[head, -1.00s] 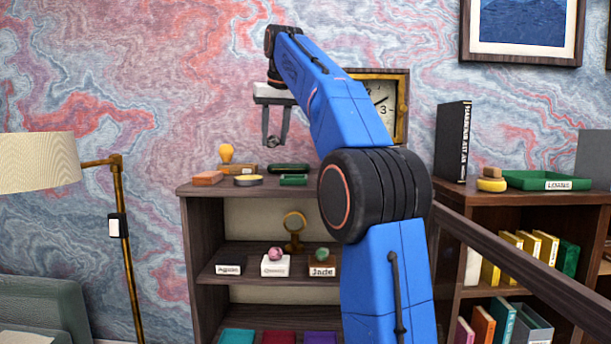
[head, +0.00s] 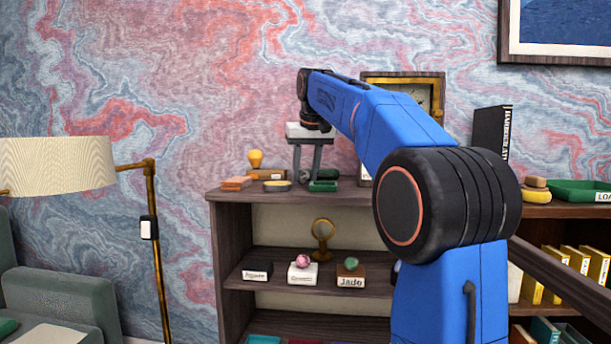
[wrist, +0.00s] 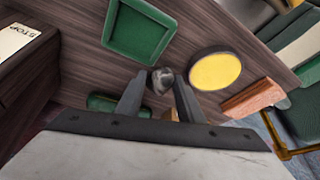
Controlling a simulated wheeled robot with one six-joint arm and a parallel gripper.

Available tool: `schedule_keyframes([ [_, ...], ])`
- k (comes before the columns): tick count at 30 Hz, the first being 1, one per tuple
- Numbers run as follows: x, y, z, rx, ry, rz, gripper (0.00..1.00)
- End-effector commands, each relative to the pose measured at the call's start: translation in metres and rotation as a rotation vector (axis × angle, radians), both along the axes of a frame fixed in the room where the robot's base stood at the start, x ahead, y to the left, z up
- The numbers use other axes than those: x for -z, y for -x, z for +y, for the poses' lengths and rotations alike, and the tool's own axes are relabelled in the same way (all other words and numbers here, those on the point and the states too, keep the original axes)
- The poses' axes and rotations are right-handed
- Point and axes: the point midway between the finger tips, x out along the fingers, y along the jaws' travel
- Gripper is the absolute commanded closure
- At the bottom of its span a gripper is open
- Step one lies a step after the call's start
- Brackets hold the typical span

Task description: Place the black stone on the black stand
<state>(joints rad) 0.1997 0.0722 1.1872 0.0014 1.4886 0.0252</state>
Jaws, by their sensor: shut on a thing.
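My gripper (head: 305,178) is low over the top of the dark wooden shelf unit, fingers pointing down. In the wrist view, my gripper (wrist: 161,82) is shut on a dark grey, rounded black stone (wrist: 162,79), held between the fingertips.
A green tray (wrist: 138,32), a yellow round dish (wrist: 216,70) and an orange block (wrist: 253,98) lie around my gripper on the shelf top. A brass ring-shaped object (head: 322,240) stands behind the stands. A floor lamp (head: 62,165) is at the left.

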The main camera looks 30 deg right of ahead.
Motion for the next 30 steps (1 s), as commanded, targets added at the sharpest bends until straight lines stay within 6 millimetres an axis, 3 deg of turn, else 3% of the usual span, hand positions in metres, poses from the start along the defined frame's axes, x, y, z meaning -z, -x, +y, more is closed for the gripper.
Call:
schedule_keyframes([
  [13,0.009,0.0,0.0,0.0,0.0,0.0,0.94],
  [14,0.01,0.0,0.0,0.0,0.0,0.0,0.64],
  [15,0.009,0.0,0.0,0.0,0.0,0.0,0.58],
  [25,0.007,0.0,0.0,0.0,0.0,-0.001,0.58],
  [30,-0.008,0.005,0.001,0.0,0.0,-0.002,0.58],
])
